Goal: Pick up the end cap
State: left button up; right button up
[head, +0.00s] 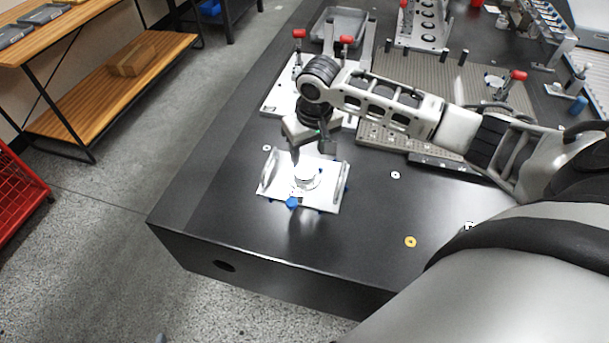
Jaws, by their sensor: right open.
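A pale round part (307,178), which looks like the end cap, sits on a white fixture plate (330,199) near the front left of the black table. The plate has upright handles at its left and right sides and a blue knob (292,202) at its front. My right gripper (311,152) is above the back of this plate, pointing down, with its fingers apart and nothing seen between them. It appears just above and behind the round part, with a gap. My left gripper is out of view.
The black table (225,215) is clear left of the plate. Several small washers, one yellow (410,242), lie to the right. Behind stand clamps with red handles (299,33), a perforated plate (388,140), a grey bin (341,24) and a holed upright bracket (425,25).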

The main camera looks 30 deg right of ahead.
aim_at(305, 171)
jog(key=f, duration=0.2)
jog(key=w+f, duration=0.1)
jog(key=f, duration=0.5)
jog(key=shift+w+f, duration=0.1)
jog(key=shift+w, duration=0.2)
jog(key=c, duration=0.7)
